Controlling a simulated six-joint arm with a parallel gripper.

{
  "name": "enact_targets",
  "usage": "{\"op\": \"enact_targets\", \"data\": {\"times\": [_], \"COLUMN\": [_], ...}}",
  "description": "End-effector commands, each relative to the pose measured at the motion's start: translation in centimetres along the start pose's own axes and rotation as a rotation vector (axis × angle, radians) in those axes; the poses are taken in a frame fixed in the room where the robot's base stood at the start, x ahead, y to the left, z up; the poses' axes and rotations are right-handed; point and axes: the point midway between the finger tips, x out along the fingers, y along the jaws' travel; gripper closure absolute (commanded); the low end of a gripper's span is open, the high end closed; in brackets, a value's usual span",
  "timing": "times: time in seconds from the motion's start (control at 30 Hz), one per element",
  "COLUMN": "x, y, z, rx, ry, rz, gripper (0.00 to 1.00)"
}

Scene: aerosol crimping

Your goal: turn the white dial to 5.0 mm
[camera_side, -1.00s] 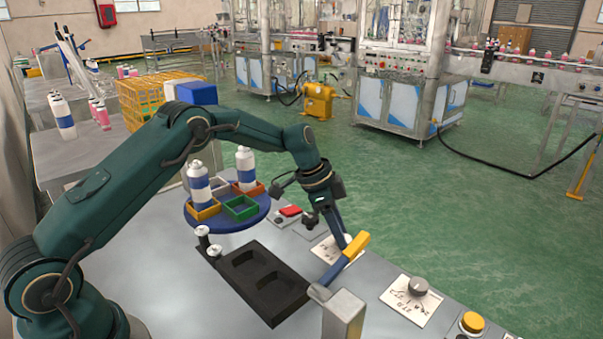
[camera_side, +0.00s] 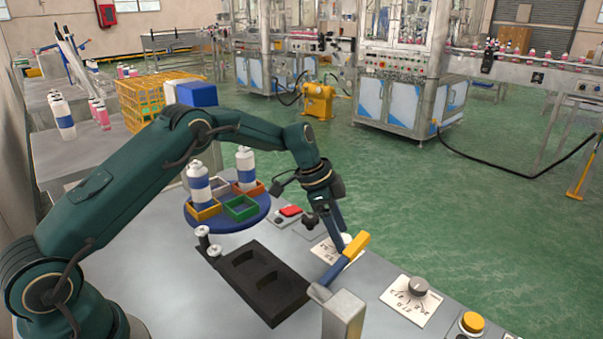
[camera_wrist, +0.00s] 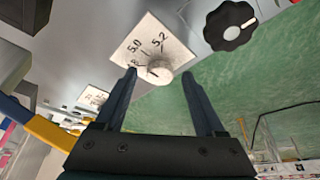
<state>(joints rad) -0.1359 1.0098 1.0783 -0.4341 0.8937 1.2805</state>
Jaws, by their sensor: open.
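The white dial (camera_wrist: 160,70) sits on a white card (camera_wrist: 138,42) with "5.0", "5.2" and a partly hidden number ending in 8. A short dark mark shows on the dial, but I cannot tell exactly which value it points to. My gripper (camera_wrist: 158,76) is open, with one fingertip on each side of the dial in the wrist view. I cannot tell whether either finger touches it. In the side view the white dial (camera_side: 347,239) shows just beside my fingertips, partly hidden by them and the yellow-ended lever.
A lever with a yellow grip (camera_side: 355,244) stands close by my fingers. A black knob (camera_wrist: 231,26) is nearby. A grey dial (camera_side: 418,286) and a yellow button (camera_side: 472,322) lie to the right. A black tray (camera_side: 262,285) and blue turntable (camera_side: 222,222) are left.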

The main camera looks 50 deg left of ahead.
Motion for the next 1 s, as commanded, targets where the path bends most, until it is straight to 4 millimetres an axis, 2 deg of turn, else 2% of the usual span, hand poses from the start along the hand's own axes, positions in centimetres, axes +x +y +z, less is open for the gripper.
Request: {"op": "enact_targets", "data": {"times": [0.13, 0.43, 0.87, 1.0], "x": [-0.9, -4.7, -5.4, -8.5], "y": [-0.1, -0.1, 0.0, 0.1], "z": [-0.1, 0.0, -0.3, -2.3], "rx": [0.000, 0.000, 0.007, 0.046], "ry": [0.002, 0.001, 0.004, 0.041], "rz": [-0.003, -0.002, -0.006, -0.063], "gripper": [0.29, 0.29, 0.29, 0.29]}}
